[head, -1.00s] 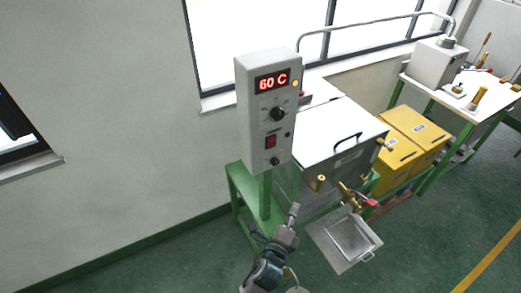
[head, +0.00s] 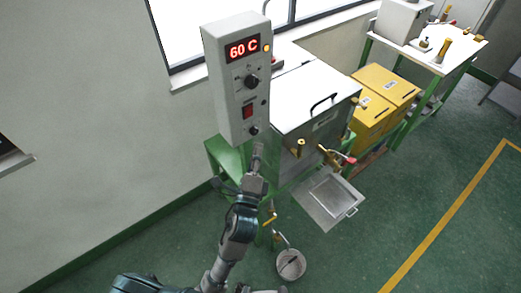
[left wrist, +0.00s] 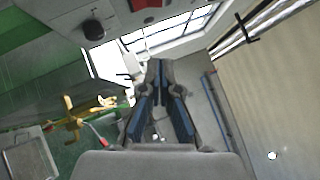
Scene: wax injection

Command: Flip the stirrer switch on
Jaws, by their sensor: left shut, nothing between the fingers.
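The grey control box (head: 225,70) stands upright on its post, with a red 60 C display (head: 242,49). A red rocker switch (head: 247,112) sits on its front between a large black knob (head: 251,82) and a smaller one (head: 253,131). I cannot tell whether the switch is on or off. My left gripper (head: 258,150) is shut and empty, just below the box's lower end and under the switch. In the left wrist view the left gripper (left wrist: 158,68) points up the picture. The red switch (left wrist: 147,3) is cut by the top edge. My right gripper is not in view.
A white-lidded tank (head: 312,92) with brass taps stands right of the box. A metal tray (head: 328,198) juts out below the taps. A metal pot (head: 291,264) is on the floor. Yellow boxes (head: 385,95) stand farther back. Open green floor lies at right.

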